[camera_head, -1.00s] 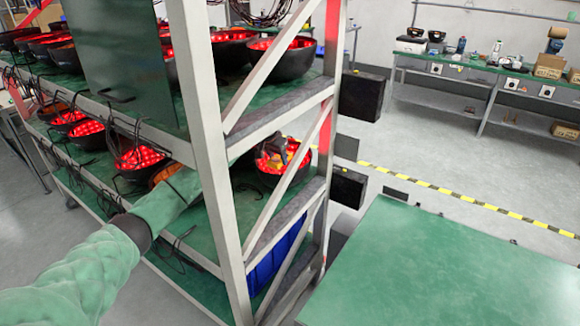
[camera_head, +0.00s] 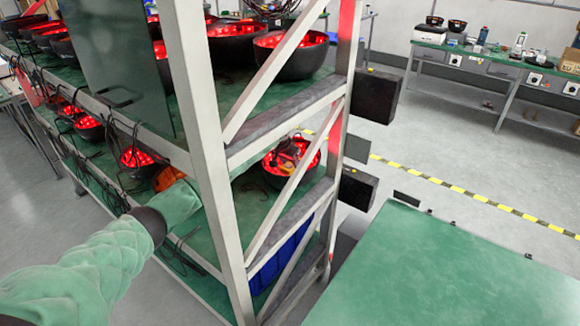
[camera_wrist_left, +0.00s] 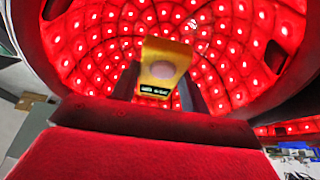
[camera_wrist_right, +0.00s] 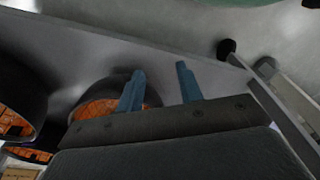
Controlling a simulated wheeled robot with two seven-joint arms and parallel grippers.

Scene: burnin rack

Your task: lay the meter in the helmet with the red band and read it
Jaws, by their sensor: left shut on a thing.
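The yellow meter (camera_wrist_left: 163,62) is between the fingers of my left gripper (camera_wrist_left: 160,85) in the left wrist view. Its small dark display shows faint marks too small to read. A red-lit helmet (camera_wrist_left: 90,40) surrounds them. In the head view this helmet (camera_head: 311,172) sits at the right end of the rack's lower shelf, with my left gripper (camera_head: 287,151) at its bowl, partly hidden by the rack's brace. I cannot make out a red band. My right gripper (camera_wrist_right: 160,86) is open and empty in the right wrist view.
The rack's white post (camera_head: 205,130) and diagonal brace (camera_head: 278,205) stand before the lower shelf. Other red-lit helmets (camera_head: 292,58) line the shelves, with loose cables. A blue bin (camera_head: 280,262) is below. A bare green tabletop (camera_head: 440,270) is at right.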

